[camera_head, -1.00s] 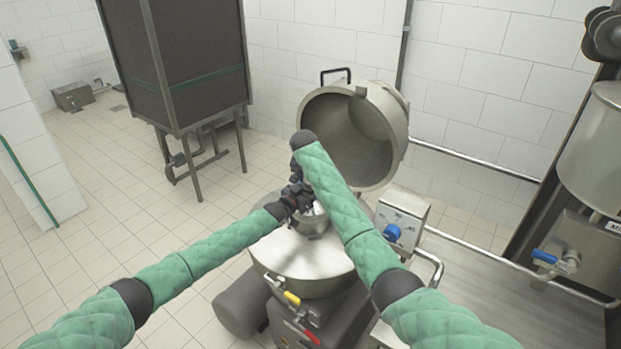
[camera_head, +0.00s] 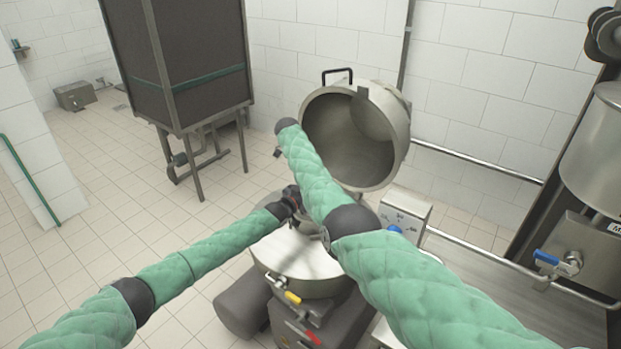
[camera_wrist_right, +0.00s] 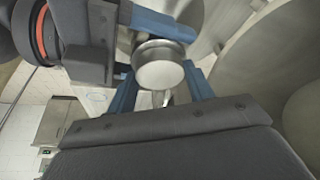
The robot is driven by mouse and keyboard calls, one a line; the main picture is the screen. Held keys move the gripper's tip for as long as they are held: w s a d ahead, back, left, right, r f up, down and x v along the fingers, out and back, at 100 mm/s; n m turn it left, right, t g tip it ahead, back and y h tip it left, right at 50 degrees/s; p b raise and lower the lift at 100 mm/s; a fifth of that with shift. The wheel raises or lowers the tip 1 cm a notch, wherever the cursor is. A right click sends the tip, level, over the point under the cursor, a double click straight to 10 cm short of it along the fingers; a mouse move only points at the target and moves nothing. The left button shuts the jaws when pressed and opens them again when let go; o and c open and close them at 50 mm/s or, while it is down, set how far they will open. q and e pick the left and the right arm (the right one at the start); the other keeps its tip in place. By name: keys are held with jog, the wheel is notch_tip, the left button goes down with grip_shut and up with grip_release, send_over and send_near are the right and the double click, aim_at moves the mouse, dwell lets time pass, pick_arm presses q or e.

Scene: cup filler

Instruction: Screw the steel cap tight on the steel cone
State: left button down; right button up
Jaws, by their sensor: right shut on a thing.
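In the right wrist view a round steel piece with a pale flat face, seemingly the steel cap (camera_wrist_right: 160,73), sits between the blue fingers of my right gripper (camera_wrist_right: 161,88), which is shut on it. A narrow metal part shows below it, but I cannot tell whether this is the steel cone. My left gripper (camera_head: 291,197) is just left of my right forearm in the head view. Its blue finger (camera_wrist_right: 165,22) seems to show beside the cap in the wrist view, but its grip is unclear.
The grey machine bowl (camera_head: 300,268) with a flat steel top lies below my grippers. Its big round lid (camera_head: 352,145) stands open behind. A control box (camera_head: 404,212) is to the right, beside a steel counter (camera_head: 490,285). Open tiled floor (camera_head: 110,215) lies to the left.

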jog(key=shift+r, duration=0.15)
jog(key=o, duration=1)
jog(key=shift+r, duration=2.2)
jog(key=shift+c, duration=0.5)
